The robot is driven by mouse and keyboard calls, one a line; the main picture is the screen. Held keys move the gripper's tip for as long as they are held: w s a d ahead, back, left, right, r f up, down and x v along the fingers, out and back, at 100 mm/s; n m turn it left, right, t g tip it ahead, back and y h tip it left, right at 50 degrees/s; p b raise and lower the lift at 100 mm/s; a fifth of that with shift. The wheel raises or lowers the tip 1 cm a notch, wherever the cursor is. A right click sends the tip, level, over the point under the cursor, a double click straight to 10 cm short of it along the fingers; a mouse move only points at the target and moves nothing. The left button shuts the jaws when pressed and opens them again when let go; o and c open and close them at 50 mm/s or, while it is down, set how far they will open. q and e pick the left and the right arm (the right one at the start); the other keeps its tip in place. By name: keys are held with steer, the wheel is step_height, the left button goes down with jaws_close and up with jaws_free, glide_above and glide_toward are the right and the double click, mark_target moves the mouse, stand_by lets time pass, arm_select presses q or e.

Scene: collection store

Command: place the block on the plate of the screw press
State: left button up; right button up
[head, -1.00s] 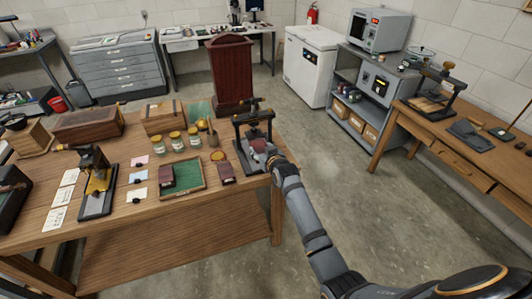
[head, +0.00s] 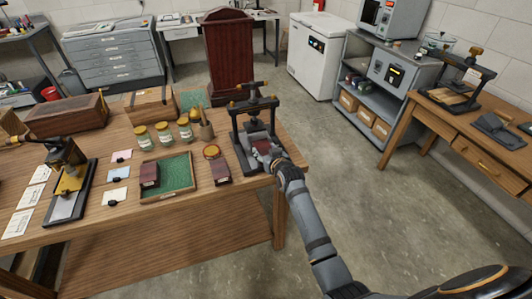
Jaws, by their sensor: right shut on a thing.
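The screw press (head: 237,137), with a dark frame and a bar handle on top, stands near the right end of the wooden table. My right gripper (head: 268,153) reaches in at the front right of the press. It is shut on a small dark red block (head: 261,146), which shows between the press uprights, low over the plate. The gripper hides part of the block and plate, so I cannot tell whether they touch. My left gripper is not in view.
Left of the press lie a dark red book-like object (head: 221,171) and a green-lined tray (head: 178,178) with another dark red piece (head: 149,174) on it. Several jars (head: 164,133) stand behind. A second press (head: 466,82) stands on the right table (head: 455,130).

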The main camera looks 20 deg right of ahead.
steer(key=o, duration=1)
steer(key=shift+s+r, duration=0.1)
steer(key=shift+s, duration=0.1)
steer(key=shift+o, duration=1.2)
steer(key=shift+r, duration=0.1)
steer(key=shift+w, duration=0.1)
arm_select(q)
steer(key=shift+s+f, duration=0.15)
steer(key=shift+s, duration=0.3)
arm_select(e)
steer(key=v, duration=1.2)
